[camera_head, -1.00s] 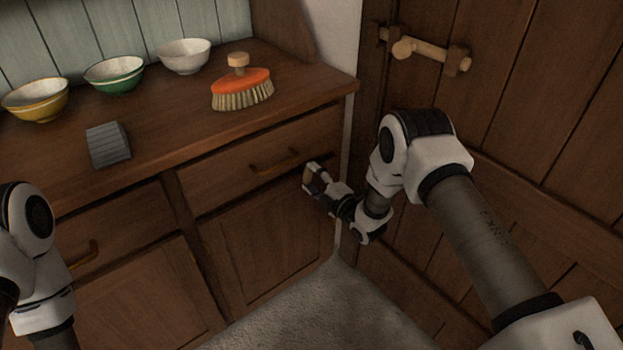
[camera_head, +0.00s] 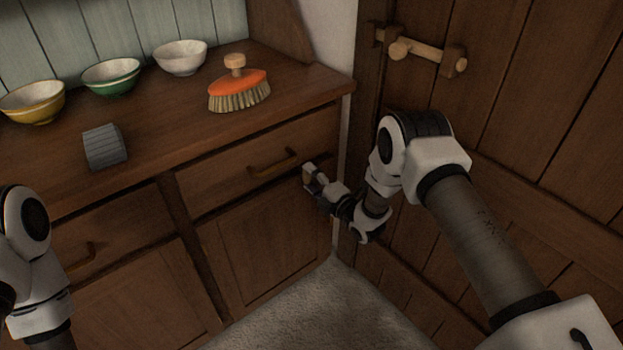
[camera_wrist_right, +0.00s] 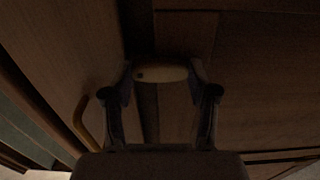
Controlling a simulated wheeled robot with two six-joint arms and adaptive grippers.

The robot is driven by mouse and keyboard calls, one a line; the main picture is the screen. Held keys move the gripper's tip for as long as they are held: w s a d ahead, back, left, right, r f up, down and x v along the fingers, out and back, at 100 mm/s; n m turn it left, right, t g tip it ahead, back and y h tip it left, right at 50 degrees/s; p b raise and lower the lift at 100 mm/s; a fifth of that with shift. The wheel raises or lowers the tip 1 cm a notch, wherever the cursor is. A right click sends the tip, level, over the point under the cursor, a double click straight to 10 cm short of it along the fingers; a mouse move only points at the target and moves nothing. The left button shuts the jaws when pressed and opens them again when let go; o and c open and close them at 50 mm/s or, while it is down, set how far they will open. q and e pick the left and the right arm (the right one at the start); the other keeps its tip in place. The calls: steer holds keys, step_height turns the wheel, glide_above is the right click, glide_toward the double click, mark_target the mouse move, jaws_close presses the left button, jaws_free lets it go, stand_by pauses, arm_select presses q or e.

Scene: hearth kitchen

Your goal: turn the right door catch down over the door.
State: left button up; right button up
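My right gripper (camera_head: 311,176) is low at the dresser front, beside the right drawer and the lower right door (camera_head: 265,240). In the right wrist view the two fingers of this gripper (camera_wrist_right: 161,78) stand well apart. A pale, rounded wooden catch (camera_wrist_right: 162,73) lies between the fingertips, with a dark pivot spot near its left end. It reaches from a dark strip onto the brown panel to the right of it. I cannot tell whether the fingers touch its ends. In the head view the gripper hides the catch. My left gripper is out of view.
A drawer handle (camera_head: 273,164) juts out close to the gripper. On the dresser top stand bowls (camera_head: 111,77), an orange brush (camera_head: 239,91) and a grey block (camera_head: 105,147). A plank door with a wooden latch (camera_head: 428,50) closes off the right side.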

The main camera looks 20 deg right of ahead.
steer(key=o, duration=0.4)
steer(key=shift+c, duration=0.2)
steer(key=shift+s, duration=0.1)
steer(key=v, duration=1.1)
steer(key=shift+s, duration=0.4)
steer(key=shift+d, duration=0.1)
